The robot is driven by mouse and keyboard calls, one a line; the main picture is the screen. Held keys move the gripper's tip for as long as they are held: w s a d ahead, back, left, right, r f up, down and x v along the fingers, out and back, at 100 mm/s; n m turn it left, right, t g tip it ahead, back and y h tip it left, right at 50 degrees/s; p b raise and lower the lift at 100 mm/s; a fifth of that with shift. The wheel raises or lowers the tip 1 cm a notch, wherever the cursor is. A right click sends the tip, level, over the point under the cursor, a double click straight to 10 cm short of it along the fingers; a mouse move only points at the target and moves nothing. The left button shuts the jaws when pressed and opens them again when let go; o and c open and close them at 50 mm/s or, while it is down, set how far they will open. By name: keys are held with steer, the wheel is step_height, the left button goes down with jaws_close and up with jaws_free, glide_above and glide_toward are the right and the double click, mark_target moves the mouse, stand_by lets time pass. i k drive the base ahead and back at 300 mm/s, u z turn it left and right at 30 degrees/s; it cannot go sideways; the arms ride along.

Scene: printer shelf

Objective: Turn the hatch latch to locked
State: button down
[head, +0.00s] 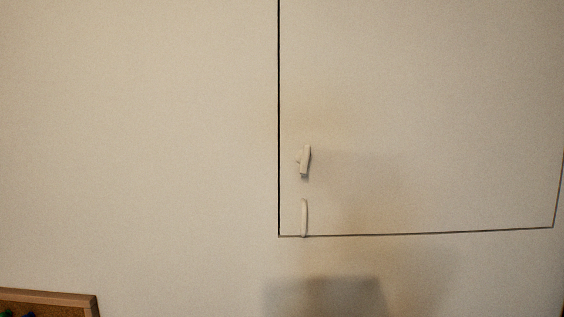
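The hatch (430,120) is a large pale panel set flush in a pale wall, outlined by a dark seam at its left and bottom. The hatch latch (305,161) is a small off-white lever near the hatch's lower left corner. It stands nearly upright, its top leaning slightly right, with a small nub on its left side. A slim off-white upright handle (304,217) sits just below it, close to the bottom seam. My gripper is not in view, so its state and place are hidden.
A wood-framed cork board (60,298) with dark green and blue bits shows at the lower left corner. Soft shadows fall on the hatch and on the wall below it. The wall left of the hatch (140,140) is bare.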

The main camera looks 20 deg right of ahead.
mark_target(304, 156)
steer(key=k, duration=1.25)
steer(key=z, duration=0.5)
steer(key=i, duration=0.9)
steer(key=u, duration=0.5)
